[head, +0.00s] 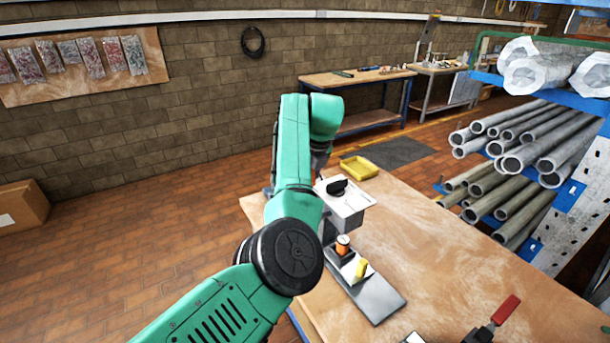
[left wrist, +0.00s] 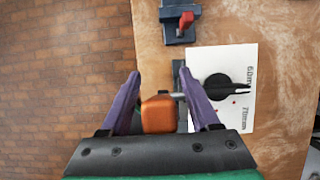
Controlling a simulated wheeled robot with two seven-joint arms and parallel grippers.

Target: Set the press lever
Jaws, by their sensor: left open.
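An orange block-shaped knob (left wrist: 158,114) on a short grey rod, apparently the press lever's handle, shows in the left wrist view. My left gripper (left wrist: 160,78) is open, its two purple fingers on either side of the knob. A gap shows at the right finger; contact on the left cannot be told. Beside it is a white plate (left wrist: 235,65) marked 60mm and 70mm, with a black pointer (left wrist: 218,87) and small red dots. The head view also shows the plate (head: 350,203) and pointer (head: 337,187); my arm hides most of the gripper and lever there.
On the wooden bench (head: 440,225), a grey base (head: 380,302) carries an orange cylinder (head: 342,246) and a yellow piece (head: 361,268). A yellow tray (head: 359,167) lies behind the plate. A red-handled tool (head: 505,310) is at front right. A pipe rack (head: 575,195) stands right.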

